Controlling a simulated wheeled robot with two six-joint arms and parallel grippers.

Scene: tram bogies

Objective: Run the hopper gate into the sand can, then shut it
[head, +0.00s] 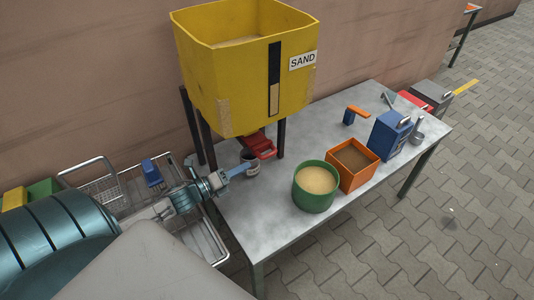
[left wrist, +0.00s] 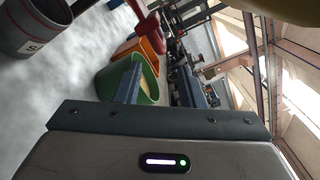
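The yellow hopper (head: 222,85), labelled SAND, stands over the metal table. A red gate piece (head: 260,146) sticks out below it; something red, probably this piece, shows in the left wrist view (left wrist: 148,26). I cannot tell whether the gate lets sand through. My right gripper is out of view.
A green tub of sand (head: 315,187), an orange box with brown fill (head: 354,164) and a blue device (head: 389,134) stand right of the can. A metal scoop (head: 416,133) is beyond. A wire basket (head: 97,183) is left of the table.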

